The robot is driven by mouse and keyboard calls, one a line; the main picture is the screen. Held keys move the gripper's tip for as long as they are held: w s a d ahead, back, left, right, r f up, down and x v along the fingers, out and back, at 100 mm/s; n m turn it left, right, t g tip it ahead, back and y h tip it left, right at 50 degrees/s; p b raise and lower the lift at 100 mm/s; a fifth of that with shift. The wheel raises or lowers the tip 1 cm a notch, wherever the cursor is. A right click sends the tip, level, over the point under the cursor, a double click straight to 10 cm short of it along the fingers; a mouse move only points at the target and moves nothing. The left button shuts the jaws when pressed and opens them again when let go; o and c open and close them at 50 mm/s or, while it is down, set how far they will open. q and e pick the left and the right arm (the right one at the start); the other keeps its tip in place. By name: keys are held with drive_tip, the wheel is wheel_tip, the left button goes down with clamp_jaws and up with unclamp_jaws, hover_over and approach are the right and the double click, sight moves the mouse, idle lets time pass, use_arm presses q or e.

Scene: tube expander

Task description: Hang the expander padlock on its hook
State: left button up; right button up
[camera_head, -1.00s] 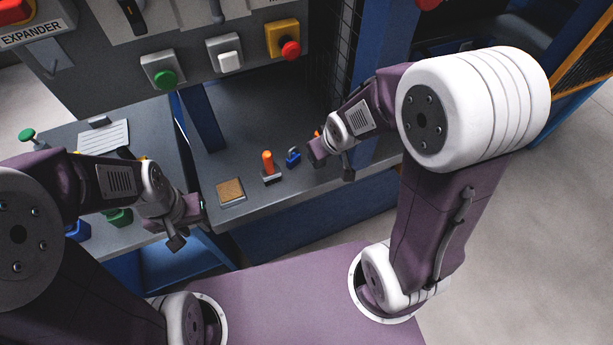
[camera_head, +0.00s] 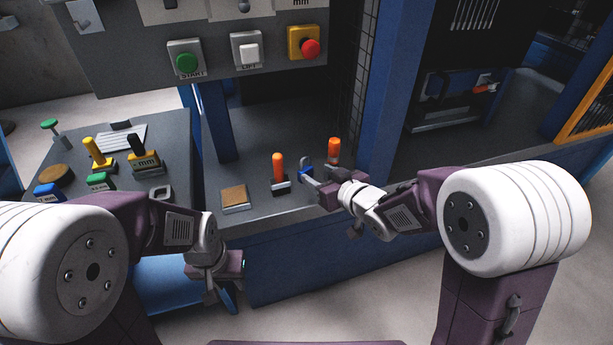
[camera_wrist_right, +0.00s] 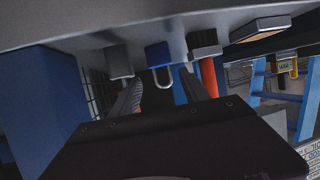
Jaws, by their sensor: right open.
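The blue padlock (camera_head: 306,168) stands on the grey bench ledge, beside an orange-handled tool. In the right wrist view the padlock (camera_wrist_right: 158,54) shows a blue body and a pale U-shaped shackle, and the picture looks upside down. My right gripper (camera_head: 314,180) is open at the padlock. Its fingers (camera_wrist_right: 163,92) show on either side of the shackle in the wrist view; I cannot tell whether they touch it. A grey hook (camera_head: 84,16) is on the panel at upper left. My left gripper (camera_head: 222,292) hangs low, in front of the bench; its finger opening is unclear.
Two orange-handled tools (camera_head: 278,168) (camera_head: 333,150) stand left and right of the padlock. A tan pad (camera_head: 235,196) lies further left. The left table (camera_head: 125,180) holds several coloured pieces. A blue post (camera_head: 390,95) rises behind my right arm.

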sight(310, 168)
drive_tip(key=x, duration=0.1)
drive_tip(key=b+x, duration=0.1)
drive_tip(key=x, duration=0.1)
drive_tip(key=b+x, duration=0.1)
drive_tip(key=x, duration=0.1)
drive_tip(key=shift+w+a+r, duration=0.15)
drive_tip(key=shift+a+r, duration=0.05)
drive_tip(key=shift+r, duration=0.1)
clamp_jaws()
wheel_tip(310, 168, up, 18)
drive_tip(key=p, duration=1.1)
drive_tip(key=shift+p, duration=0.3)
